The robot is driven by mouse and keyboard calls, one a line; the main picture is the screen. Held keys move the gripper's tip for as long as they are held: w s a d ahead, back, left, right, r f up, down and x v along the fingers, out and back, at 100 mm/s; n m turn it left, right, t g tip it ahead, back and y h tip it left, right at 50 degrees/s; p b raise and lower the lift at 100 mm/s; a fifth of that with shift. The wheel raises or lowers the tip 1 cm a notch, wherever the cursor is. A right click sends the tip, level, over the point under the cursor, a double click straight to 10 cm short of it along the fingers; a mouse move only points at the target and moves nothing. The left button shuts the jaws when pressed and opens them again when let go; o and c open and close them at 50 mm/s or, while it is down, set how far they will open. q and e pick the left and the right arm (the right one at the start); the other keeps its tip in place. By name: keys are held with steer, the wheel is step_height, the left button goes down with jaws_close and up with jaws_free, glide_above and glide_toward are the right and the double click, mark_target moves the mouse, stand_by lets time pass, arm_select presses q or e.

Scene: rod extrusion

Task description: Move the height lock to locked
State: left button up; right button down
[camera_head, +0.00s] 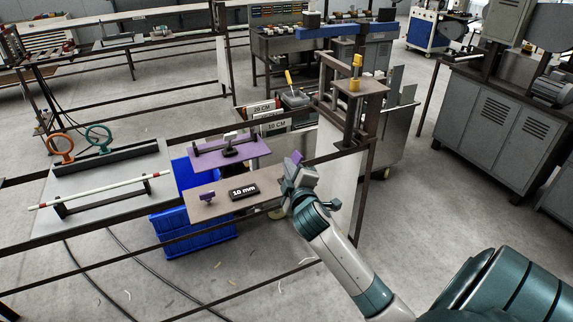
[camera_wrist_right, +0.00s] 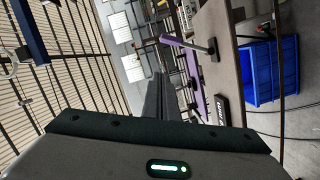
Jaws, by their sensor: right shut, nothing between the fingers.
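My right gripper (camera_head: 296,160) is in the head view at the right end of the small brown table (camera_head: 222,204). It is shut and empty. Its dark fingers (camera_wrist_right: 157,98) lie together in the right wrist view, beside the purple plate. The purple plate (camera_head: 257,146) carries a dark bar with a small black upright part and shows in the right wrist view too (camera_wrist_right: 182,50). A brown frame with yellow knobs (camera_head: 355,84) stands behind and right of my gripper. I cannot tell which part is the height lock or how it is set. My left gripper is not in view.
A black "10 mm" label (camera_head: 243,192) and a small purple piece (camera_head: 207,196) sit on the brown table. A blue crate (camera_head: 195,240) is below. Horizontal dark rails cross the left side, with a white rod (camera_head: 100,191) on a grey plate. Open floor lies front right.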

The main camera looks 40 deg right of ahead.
steer(key=shift+b+v, duration=0.55)
steer(key=shift+v, duration=1.95)
steer(key=shift+w, duration=0.1)
step_height(320, 180, down, 26)
steer(key=a+g+y+b, duration=0.1)
steer(key=a+g+y, duration=0.2)
steer(key=s+a+f+m+g+y+b, duration=0.15)
steer(key=s+f, duration=0.25)
steer(key=f, duration=0.4)
steer(key=s+a+f+g, duration=0.1)
steer(key=s+a+f, duration=0.15)
steer(key=f, duration=0.45)
steer(key=s+a+f+g, duration=0.1)
steer(key=s+f, duration=0.3)
steer(key=f, duration=0.4)
steer(key=s+a+f+m+g+y, duration=0.1)
steer(key=s+a+f+g+y, duration=0.2)
steer(key=s+f, duration=0.75)
steer(key=s+a+f+m+g+b, duration=0.1)
steer(key=s+a+f, duration=0.2)
steer(key=s, duration=0.7)
steer(key=s+a+f+m+g, duration=0.1)
steer(key=s+a+f+g, duration=0.1)
steer(key=s+f, duration=0.6)
steer(key=s+a+f+m+g+b, duration=0.1)
steer(key=s+a+f, duration=0.3)
steer(key=s, duration=0.9)
steer(key=shift+s+a+f+b, duration=0.15)
steer(key=shift+s+f+b, duration=0.15)
steer(key=shift+f, duration=0.45)
